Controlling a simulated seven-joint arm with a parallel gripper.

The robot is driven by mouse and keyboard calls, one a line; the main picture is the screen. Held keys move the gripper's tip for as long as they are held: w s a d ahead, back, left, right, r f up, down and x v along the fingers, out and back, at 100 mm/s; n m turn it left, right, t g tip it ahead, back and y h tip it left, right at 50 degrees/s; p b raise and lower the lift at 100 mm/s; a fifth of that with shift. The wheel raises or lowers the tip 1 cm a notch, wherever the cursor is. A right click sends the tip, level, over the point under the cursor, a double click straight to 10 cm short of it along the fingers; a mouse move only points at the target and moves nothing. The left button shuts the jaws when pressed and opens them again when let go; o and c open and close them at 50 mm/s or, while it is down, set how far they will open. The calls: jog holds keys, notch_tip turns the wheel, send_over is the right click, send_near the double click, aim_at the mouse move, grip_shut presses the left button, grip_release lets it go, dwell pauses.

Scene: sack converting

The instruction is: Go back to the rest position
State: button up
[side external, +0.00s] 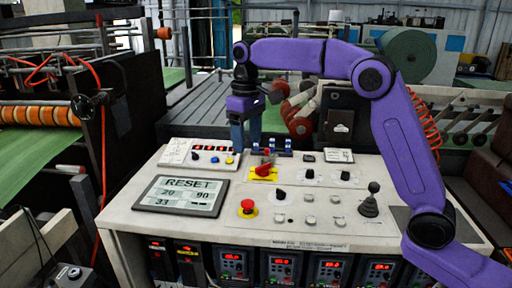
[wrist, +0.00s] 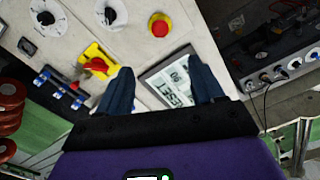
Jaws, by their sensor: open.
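My gripper (side external: 246,136) hangs at the end of the purple arm over the back part of the light control desk (side external: 130,215), pointing down. In the wrist view its two dark blue fingers (wrist: 160,95) are spread apart with nothing held between them. The display panel (side external: 180,194) reading RESET lies to the front left of it, and shows in the wrist view partly behind the right finger (wrist: 170,78). A red switch handle on a yellow plate (side external: 264,174) is just to the right and in front of the gripper. I cannot tell the exact height above the desk.
The desk carries a red button on yellow (side external: 248,208), black knobs (side external: 281,194), a joystick (side external: 370,203) and a row of blue switches (side external: 272,147). A machine with orange rollers (side external: 40,115) stands left. Red discs (side external: 298,108) are behind the desk.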

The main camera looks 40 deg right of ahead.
jog(key=s+a+f+n, duration=0.1)
jog(key=s+f+n, duration=0.1)
jog(key=s, duration=0.7)
jog(key=s+a+f+n, duration=0.1)
jog(key=s+f+n, duration=0.1)
jog(key=s, duration=0.7)
jog(key=s+d+f+n, duration=0.2)
jog(key=s+d+f, duration=0.2)
jog(key=s, duration=0.6)
jog(key=s+d+f+n, duration=0.2)
jog(key=s+d, duration=0.3)
jog(key=s, duration=0.4)
jog(key=shift+s+f+n, duration=0.35)
jog(key=shift+f+n, duration=0.05)
jog(key=shift+f, duration=0.5)
dwell(0.9)
